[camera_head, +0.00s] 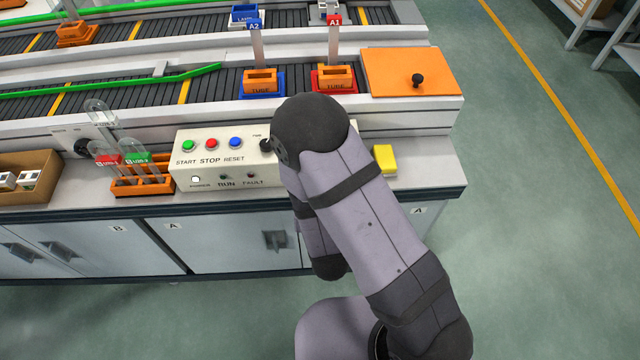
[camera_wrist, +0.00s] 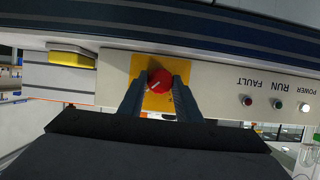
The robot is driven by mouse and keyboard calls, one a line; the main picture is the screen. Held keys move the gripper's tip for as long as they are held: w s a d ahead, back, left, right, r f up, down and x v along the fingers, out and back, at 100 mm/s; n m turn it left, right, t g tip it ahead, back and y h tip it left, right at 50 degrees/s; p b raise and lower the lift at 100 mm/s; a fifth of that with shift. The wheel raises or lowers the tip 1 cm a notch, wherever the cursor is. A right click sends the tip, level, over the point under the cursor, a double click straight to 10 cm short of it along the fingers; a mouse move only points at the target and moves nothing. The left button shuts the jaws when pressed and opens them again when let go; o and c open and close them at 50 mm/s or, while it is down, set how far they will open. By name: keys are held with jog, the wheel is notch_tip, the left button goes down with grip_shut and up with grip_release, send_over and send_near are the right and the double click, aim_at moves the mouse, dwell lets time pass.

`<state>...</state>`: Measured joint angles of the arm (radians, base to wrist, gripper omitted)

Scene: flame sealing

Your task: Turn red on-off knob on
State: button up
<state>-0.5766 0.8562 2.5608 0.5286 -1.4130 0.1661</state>
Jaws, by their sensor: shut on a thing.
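The red on-off knob (camera_wrist: 159,78) sits on a yellow plate (camera_wrist: 157,101) on the pale front of the control box, in the wrist view. A pale pointer line shows on the knob, but its setting is too small to read. My gripper (camera_wrist: 160,86) has one dark finger on each side of the knob and is shut on it. In the head view, the control box (camera_head: 210,183) stands on the bench; my arm hides its right end, the knob and my gripper.
START, STOP and RESET buttons (camera_head: 211,143) are on the box top. POWER, RUN and FAULT lamps (camera_wrist: 276,104) lie beside the knob. A yellow block (camera_head: 385,160) is right of my arm. An orange rack (camera_head: 143,182) with tubes stands left of the box.

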jog(key=o, duration=1.1)
jog(key=shift+c, duration=0.2)
jog(key=shift+r, duration=0.1)
notch_tip(320, 180, up, 10)
jog(key=p, duration=1)
jog(key=shift+w, duration=0.1)
